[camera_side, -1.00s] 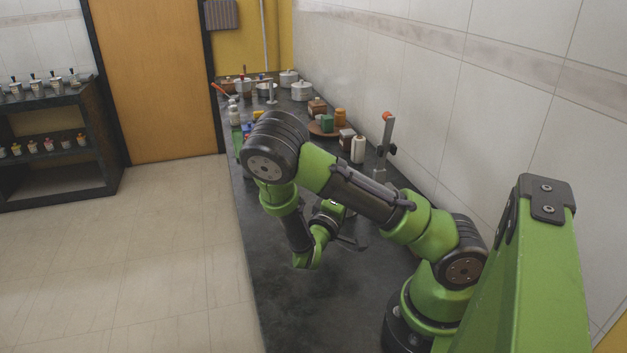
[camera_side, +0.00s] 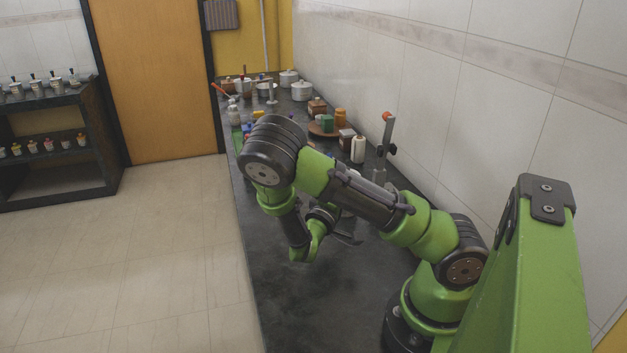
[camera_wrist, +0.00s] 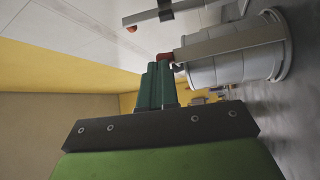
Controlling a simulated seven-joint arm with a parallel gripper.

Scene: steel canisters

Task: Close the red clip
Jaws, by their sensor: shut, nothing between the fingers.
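A grey steel canister (camera_wrist: 240,55) appears sideways at the right of the wrist view, with a flat grey lever arm (camera_wrist: 228,44) across it. The red clip (camera_wrist: 165,57) is at the lever's left end, standing out from the canister wall. My gripper (camera_wrist: 158,68) has its dark green fingers together and empty. Their tips are right at the red clip; I cannot tell whether they touch it. In the side view my own arm mostly hides the gripper, and I cannot make out the red clip there.
A stand with an orange top (camera_side: 387,117) and black clamp rises beside the wall. A white bottle (camera_side: 358,149), a round brown tray (camera_side: 318,129) with small containers, and pots (camera_side: 302,91) stand further back. The counter's near part (camera_side: 290,300) is clear.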

